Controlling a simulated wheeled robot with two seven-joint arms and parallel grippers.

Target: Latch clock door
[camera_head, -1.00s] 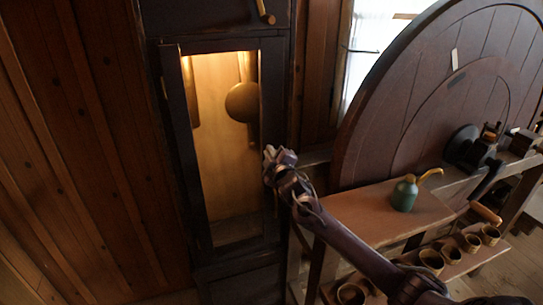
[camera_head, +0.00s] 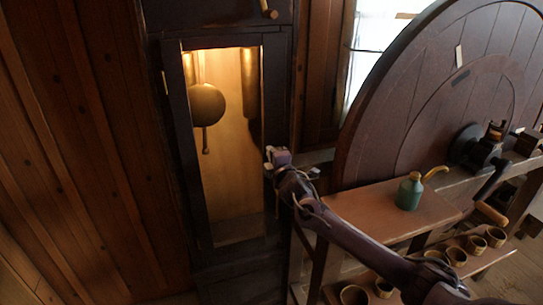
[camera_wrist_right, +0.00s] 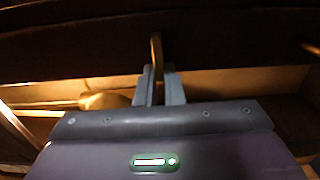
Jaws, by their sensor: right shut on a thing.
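The tall dark clock stands at the left of centre in the head view. Its door (camera_head: 184,170) has a dark frame around a lit opening and looks flush or nearly flush with the case; any small gap is hidden. The round brass pendulum (camera_head: 207,104) hangs inside. My right gripper (camera_head: 270,160) is at the door's right edge, about mid-height. In the right wrist view its fingers (camera_wrist_right: 158,86) are shut on a thin brass latch piece (camera_wrist_right: 156,50), which stands up between them against the dark wood. My left gripper is not in view.
A wooden peg (camera_head: 268,12) sticks out higher on the clock. To the right are a bench (camera_head: 375,210) with a green oil can (camera_head: 410,192), a large dark wheel (camera_head: 385,120) and several small cups on a lower shelf (camera_head: 482,260). Plank wall lies left.

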